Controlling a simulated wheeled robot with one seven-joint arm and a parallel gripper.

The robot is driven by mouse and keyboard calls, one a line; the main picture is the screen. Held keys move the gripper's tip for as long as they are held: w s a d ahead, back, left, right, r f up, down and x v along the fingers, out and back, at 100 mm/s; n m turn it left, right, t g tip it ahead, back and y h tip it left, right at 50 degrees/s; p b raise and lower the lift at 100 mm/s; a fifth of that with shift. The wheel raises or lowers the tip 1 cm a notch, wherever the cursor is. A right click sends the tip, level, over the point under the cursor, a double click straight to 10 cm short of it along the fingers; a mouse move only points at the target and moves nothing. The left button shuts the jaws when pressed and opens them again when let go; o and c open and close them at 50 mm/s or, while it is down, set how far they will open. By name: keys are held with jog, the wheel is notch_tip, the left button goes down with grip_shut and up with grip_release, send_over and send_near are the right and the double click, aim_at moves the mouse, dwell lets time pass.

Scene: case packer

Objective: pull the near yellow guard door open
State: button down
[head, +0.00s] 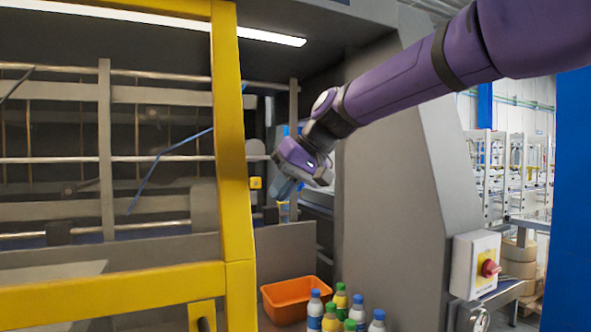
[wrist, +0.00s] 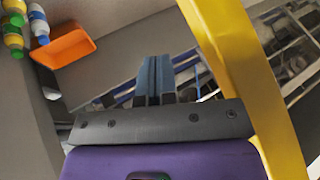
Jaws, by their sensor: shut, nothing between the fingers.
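The near yellow guard door (head: 232,140) fills the left of the head view, with a tall yellow upright and a yellow lower rail. A short yellow bracket with a dark bar shows at its lower edge. An opening into the machine shows right of the upright. My gripper (head: 284,190) is in front of this opening, right of the upright and apart from it in the picture. In the wrist view my gripper (wrist: 154,80) has its blue fingers together and empty, with the door's yellow upright (wrist: 238,75) to their right. Whether they touch the door cannot be told.
An orange bin (head: 296,298) and several bottles (head: 332,318) with coloured caps stand low beside the opening. A grey machine column (head: 385,190) stands to the right. A switch box (head: 475,265) with a red knob is mounted at far right.

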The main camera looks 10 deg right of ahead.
aim_at(71, 198)
jog(key=shift+s+a, duration=0.3)
jog(key=shift+a, duration=0.65)
jog(key=shift+s+a, duration=0.25)
jog(key=shift+a, duration=0.7)
jog(key=shift+a, duration=0.15)
jog(key=s+a, duration=0.2)
jog(key=a, duration=0.7)
jog(key=s+a, duration=0.3)
jog(key=a, duration=0.7)
jog(key=s+a, duration=0.3)
jog(key=a, duration=0.7)
jog(key=shift+s, duration=0.25)
